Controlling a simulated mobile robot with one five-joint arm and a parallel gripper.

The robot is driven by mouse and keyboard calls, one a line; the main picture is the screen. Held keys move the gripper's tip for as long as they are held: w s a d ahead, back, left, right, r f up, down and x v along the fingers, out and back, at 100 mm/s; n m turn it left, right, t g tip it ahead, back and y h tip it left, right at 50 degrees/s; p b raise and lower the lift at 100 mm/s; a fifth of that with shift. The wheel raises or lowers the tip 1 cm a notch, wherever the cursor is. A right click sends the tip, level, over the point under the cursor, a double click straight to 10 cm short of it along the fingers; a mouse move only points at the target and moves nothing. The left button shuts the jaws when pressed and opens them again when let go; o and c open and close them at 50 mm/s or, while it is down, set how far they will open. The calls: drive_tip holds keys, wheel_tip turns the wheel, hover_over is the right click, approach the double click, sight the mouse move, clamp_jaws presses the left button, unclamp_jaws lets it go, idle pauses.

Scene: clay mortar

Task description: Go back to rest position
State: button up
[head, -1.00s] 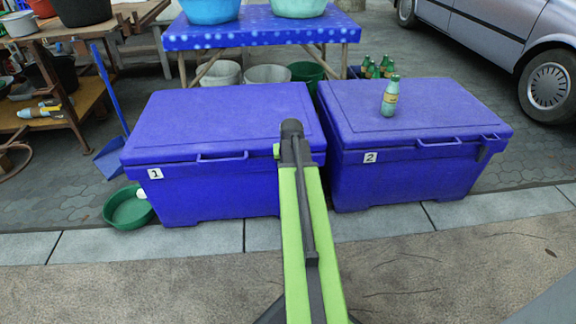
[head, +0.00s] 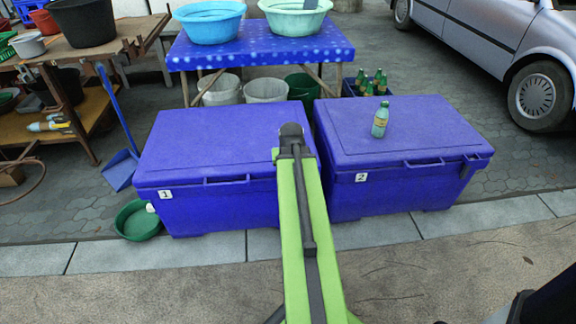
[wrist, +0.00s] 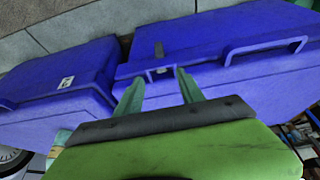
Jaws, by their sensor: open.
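My gripper (wrist: 158,82) shows in the wrist view with its two green fingers apart and nothing between them. In the head view my green arm points up the middle, and the fingers cannot be made out there. Two blue coolers stand side by side in front of me: cooler 1 (head: 215,135) on the left and cooler 2 (head: 435,125) on the right, both with lids shut. The arm covers part of cooler 1's right end. A green bottle (head: 380,120) stands upright on the lid of cooler 2. In the wrist view the fingers overlap a blue cooler (wrist: 190,45).
A blue table (head: 260,48) with two basins (head: 210,25) stands behind the coolers, buckets (head: 265,90) below it. A bottle crate (head: 355,88) sits behind cooler 2. A green bowl (head: 137,228) is on the ground left. A car (head: 500,50) is at right. The near pavement (head: 150,275) is largely clear.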

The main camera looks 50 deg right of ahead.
idle(0.4)
drive_tip(key=w+a+n+y, duration=0.1)
drive_tip(key=w+a, duration=0.3)
drive_tip(key=a, duration=0.3)
drive_tip(key=w+a+n, duration=0.2)
drive_tip(key=w+a, duration=0.2)
drive_tip(key=a, duration=0.3)
drive_tip(key=w+a+n+y, duration=0.1)
drive_tip(key=w+a, duration=0.3)
drive_tip(key=a, duration=0.3)
drive_tip(key=s+a+f+n+g+y, duration=0.15)
drive_tip(key=a+n, duration=0.25)
drive_tip(key=a, duration=1.8)
drive_tip(key=s+r+g+p, duration=0.1)
drive_tip(key=s+r+p, duration=0.1)
drive_tip(key=r+p, duration=1.3)
drive_tip(key=s+r+g+p, duration=0.1)
drive_tip(key=s+r+p, duration=0.1)
drive_tip(key=r+p, duration=1.3)
drive_tip(key=shift+r+p, duration=0.35)
drive_tip(key=shift+p, duration=0.1)
